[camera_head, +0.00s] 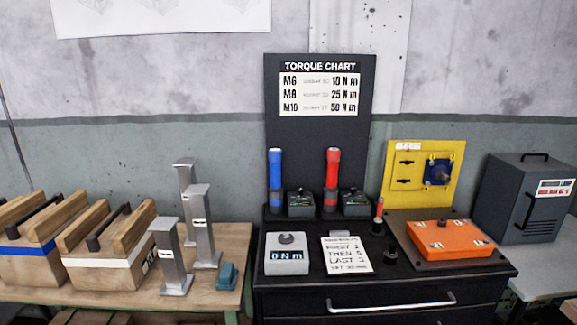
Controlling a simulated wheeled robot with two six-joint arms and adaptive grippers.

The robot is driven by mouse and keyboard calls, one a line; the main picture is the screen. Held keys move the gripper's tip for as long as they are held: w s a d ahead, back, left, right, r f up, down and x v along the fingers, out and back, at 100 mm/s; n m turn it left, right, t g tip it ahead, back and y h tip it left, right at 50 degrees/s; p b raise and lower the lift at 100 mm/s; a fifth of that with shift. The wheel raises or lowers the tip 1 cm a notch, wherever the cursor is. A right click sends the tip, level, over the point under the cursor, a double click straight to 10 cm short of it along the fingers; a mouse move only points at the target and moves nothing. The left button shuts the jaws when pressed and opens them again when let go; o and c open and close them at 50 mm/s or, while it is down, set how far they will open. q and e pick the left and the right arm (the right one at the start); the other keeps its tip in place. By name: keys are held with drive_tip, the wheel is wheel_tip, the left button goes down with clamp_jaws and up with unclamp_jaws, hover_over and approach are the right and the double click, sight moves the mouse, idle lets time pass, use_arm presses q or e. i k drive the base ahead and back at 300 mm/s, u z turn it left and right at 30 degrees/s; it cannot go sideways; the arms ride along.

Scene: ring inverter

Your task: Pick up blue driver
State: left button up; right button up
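The blue driver (275,172) stands upright on the black cabinet, in front of the dark torque chart board and at its left side. Its lower end sits in a dark holder, so its tip is hidden. Neither of my grippers shows in the head view.
A red driver (332,172) stands upright to the right, with small black boxes (301,204) beside the drivers. A grey meter (286,254) and a white note card (347,255) lie in front. An orange box (440,240) is at right; metal posts (200,225) stand left.

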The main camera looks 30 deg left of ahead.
sight(275, 154)
drive_tip(key=u, duration=0.55)
drive_tip(key=i, duration=0.85)
drive_tip(key=u, duration=0.95)
